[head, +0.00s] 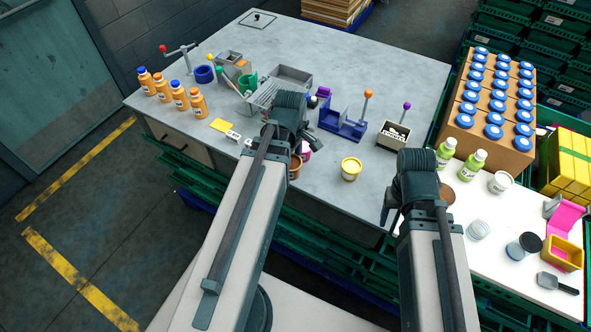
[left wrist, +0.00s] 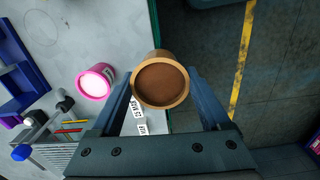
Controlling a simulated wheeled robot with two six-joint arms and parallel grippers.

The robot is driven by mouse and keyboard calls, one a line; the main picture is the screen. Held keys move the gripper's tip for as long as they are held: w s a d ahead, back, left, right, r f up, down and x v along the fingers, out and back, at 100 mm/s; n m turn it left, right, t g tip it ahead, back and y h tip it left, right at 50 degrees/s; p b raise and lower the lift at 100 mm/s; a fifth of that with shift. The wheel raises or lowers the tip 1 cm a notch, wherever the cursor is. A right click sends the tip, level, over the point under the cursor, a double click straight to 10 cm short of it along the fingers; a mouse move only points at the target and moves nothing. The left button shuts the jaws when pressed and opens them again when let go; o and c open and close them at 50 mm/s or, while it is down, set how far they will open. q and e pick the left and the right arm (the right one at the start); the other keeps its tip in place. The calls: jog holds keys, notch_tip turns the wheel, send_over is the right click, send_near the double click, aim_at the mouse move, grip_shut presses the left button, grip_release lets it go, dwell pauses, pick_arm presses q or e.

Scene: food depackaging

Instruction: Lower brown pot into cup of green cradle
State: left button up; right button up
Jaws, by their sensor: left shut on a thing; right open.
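The brown pot (head: 296,166) is in my left gripper (left wrist: 163,88), whose two fingers stand on either side of it. In the left wrist view I look into the round brown top of the pot (left wrist: 160,84). In the head view the wrist hides part of the pot, near the front edge of the grey table. The green cradle (head: 247,82) with its cup stands further back, left of the left gripper, apart from the pot. It does not show in the left wrist view. My right gripper (head: 390,211) is open at the table's front right.
A pink pot (left wrist: 95,82) stands close beside the brown pot. A blue fixture (head: 343,124), a grey tray (head: 290,77) and a blue cup (head: 204,74) are on the table. A yellow-lidded tub (head: 351,168) stands to the right. Orange bottles (head: 162,87) line the left side.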

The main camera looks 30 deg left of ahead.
pick_arm(q)
jog(key=w+a+r+p, duration=0.6)
jog(key=w+a, duration=0.3)
jog(key=a, duration=0.1)
jog(key=w+a+r+p, duration=0.6)
jog(key=w+a+r, duration=0.1)
jog(key=w+a, duration=0.3)
jog(key=w+a+r+p, duration=0.6)
jog(key=w+a, duration=0.3)
jog(key=a, duration=0.3)
jog(key=shift+w+a+r+p, duration=0.15)
jog(key=shift+w+r+p, duration=0.05)
jog(key=shift+r+p, duration=0.1)
jog(key=shift+f, duration=0.15)
notch_tip(320, 180, down, 14)
jog(key=b, duration=1.4)
dwell(1.1)
jog(key=shift+f+b, duration=0.6)
jog(key=shift+b, duration=0.1)
dwell(0.5)
